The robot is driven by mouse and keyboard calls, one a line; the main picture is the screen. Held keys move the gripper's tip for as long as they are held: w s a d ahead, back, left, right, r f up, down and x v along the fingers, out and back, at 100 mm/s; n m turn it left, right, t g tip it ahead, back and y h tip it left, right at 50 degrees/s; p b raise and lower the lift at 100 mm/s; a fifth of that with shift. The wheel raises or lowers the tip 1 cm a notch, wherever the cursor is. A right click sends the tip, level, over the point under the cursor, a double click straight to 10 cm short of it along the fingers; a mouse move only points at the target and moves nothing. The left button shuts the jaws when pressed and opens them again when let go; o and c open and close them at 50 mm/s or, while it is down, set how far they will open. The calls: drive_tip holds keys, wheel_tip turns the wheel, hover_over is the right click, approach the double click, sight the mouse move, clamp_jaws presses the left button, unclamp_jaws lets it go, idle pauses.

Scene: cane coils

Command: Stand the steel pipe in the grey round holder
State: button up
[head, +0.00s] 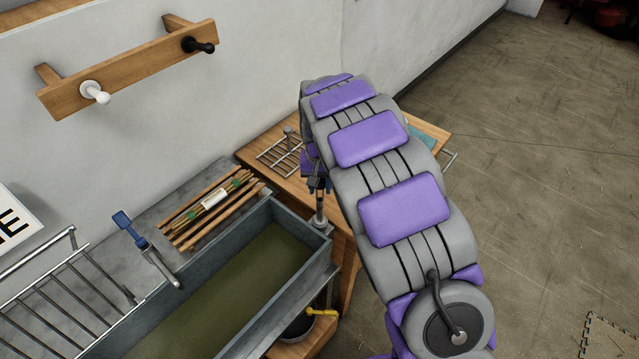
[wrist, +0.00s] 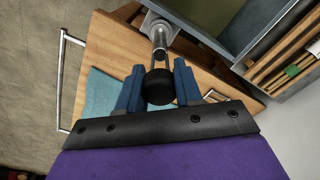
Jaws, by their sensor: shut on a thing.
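The steel pipe (wrist: 159,52) has a black rounded end (wrist: 159,87) between the blue fingers of my gripper (wrist: 159,76) in the wrist view. My gripper is shut on it. In the head view the pipe (head: 320,204) hangs roughly upright below my gripper (head: 318,184), which my arm partly hides. The grey round holder (wrist: 163,29) sits on a square plate by the trough's corner; it also shows in the head view (head: 320,224). The pipe's lower end is at the holder. I cannot tell whether it is inside or just above it.
A grey trough (head: 322,246) of murky liquid stands left of the pipe. A wooden bench (wrist: 105,50) carries a teal cloth (wrist: 100,92). Open floor is at right.

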drive_tip(key=shift+r, duration=0.2)
drive_tip(key=shift+r+p, duration=0.5)
drive_tip(key=shift+r, duration=0.6)
drive_tip(key=shift+p, duration=0.5)
idle(1.0)
drive_tip(key=shift+f, duration=1.3)
drive_tip(key=o, duration=1.1)
wheel_tip(320, 180, up, 17)
drive_tip(key=shift+w+r+p, duration=0.1)
drive_tip(key=shift+r+p, duration=0.05)
drive_tip(key=shift+p, duration=0.85)
